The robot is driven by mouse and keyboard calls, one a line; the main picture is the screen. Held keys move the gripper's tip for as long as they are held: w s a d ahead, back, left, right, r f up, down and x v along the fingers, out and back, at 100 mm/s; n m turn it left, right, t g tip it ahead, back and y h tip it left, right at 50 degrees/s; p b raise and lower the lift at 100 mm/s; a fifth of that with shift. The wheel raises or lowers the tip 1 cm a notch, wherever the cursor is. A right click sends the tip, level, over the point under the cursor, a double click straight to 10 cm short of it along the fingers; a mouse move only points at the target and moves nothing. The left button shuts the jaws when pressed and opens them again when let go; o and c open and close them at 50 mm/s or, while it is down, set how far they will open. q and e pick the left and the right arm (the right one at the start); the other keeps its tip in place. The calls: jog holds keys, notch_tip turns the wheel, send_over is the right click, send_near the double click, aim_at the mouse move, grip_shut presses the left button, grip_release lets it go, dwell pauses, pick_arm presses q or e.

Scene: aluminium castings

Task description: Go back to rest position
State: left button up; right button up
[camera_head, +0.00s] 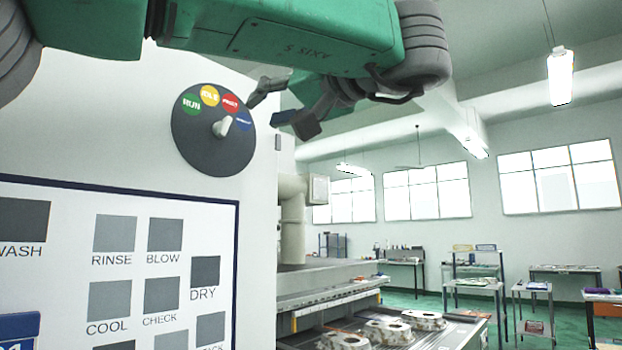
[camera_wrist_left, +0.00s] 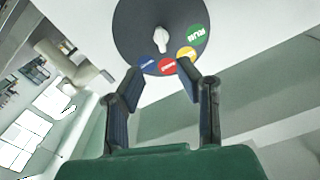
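My left gripper (camera_head: 282,106) hangs from the green arm that crosses the top of the head view. Its two fingers are spread with nothing between them, and the left wrist view also shows the fingers (camera_wrist_left: 162,85) apart. A dark round dial (camera_head: 213,130) with green, yellow, red and blue labels is on the white panel, just left of the gripper. My right gripper is not in view.
A white board (camera_head: 130,270) with grey squares labelled RINSE, BLOW, DRY, COOL and CHECK fills the lower left. Several metal castings (camera_head: 388,331) lie on a bench at the bottom centre. Work tables (camera_head: 565,270) stand farther back on a green floor.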

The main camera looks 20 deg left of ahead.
pick_arm(q)
jog(key=shift+w+f, duration=0.1)
